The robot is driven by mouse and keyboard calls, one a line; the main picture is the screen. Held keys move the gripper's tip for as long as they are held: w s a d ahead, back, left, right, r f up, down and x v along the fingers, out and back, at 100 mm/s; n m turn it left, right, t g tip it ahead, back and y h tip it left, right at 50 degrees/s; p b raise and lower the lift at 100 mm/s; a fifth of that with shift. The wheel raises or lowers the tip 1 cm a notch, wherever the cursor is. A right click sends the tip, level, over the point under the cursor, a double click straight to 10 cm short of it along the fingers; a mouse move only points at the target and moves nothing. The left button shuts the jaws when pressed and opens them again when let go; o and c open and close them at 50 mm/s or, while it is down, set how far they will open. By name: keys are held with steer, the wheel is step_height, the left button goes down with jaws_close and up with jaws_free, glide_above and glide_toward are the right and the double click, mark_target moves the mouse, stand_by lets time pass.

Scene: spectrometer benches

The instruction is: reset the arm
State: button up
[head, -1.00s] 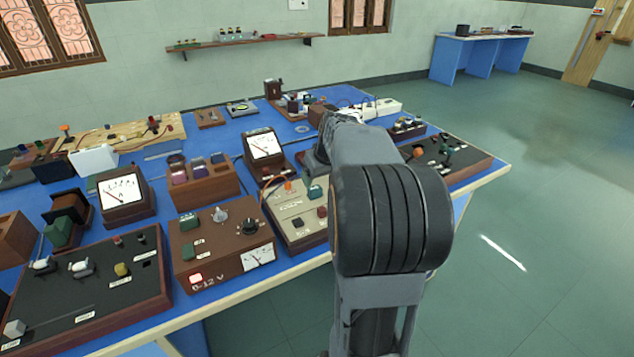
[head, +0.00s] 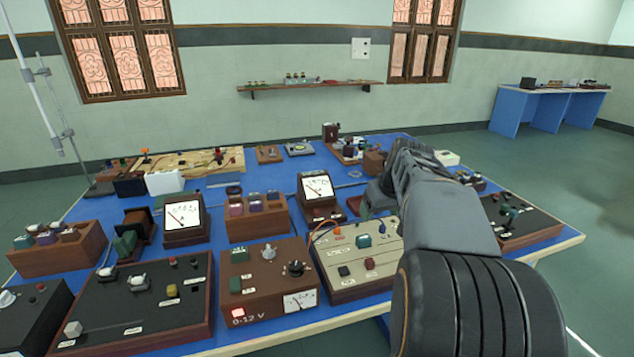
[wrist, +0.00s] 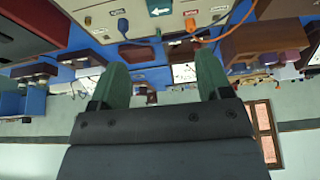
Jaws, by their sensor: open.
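My arm rises from the lower right of the head view and reaches over the right part of the blue bench (head: 255,187). My gripper shows in the wrist view (wrist: 160,78) as two green fingers set well apart, with nothing between them. The wrist view looks upside down, with the bench equipment at the top and the wall below. In the head view the fingers are hidden behind my own arm. A cream panel box (head: 357,262) with an orange lead lies just left of my arm, and its edge shows at the top of the wrist view (wrist: 155,10).
A brown 0-12 V supply (head: 268,281), a black panel board (head: 130,305) and dial meters (head: 183,218) crowd the bench. Another black board (head: 520,220) lies right of my arm. Open floor (head: 600,240) is at the right; a second blue table (head: 548,108) stands far back.

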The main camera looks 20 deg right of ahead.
steer(key=s+a+p, duration=0.4)
steer(key=a, duration=0.3)
steer(key=s+a+r+n+p, duration=0.1)
steer(key=s+a+p, duration=0.2)
steer(key=a, duration=0.5)
steer(key=s+a+g+p, duration=0.1)
steer(key=s+a+p, duration=0.3)
steer(key=a, duration=0.3)
steer(key=shift+s+a+r+n+y+p, duration=0.15)
steer(key=shift+s+a+n+y+p, duration=0.2)
steer(key=shift+s, duration=0.3)
steer(key=shift+c, duration=0.3)
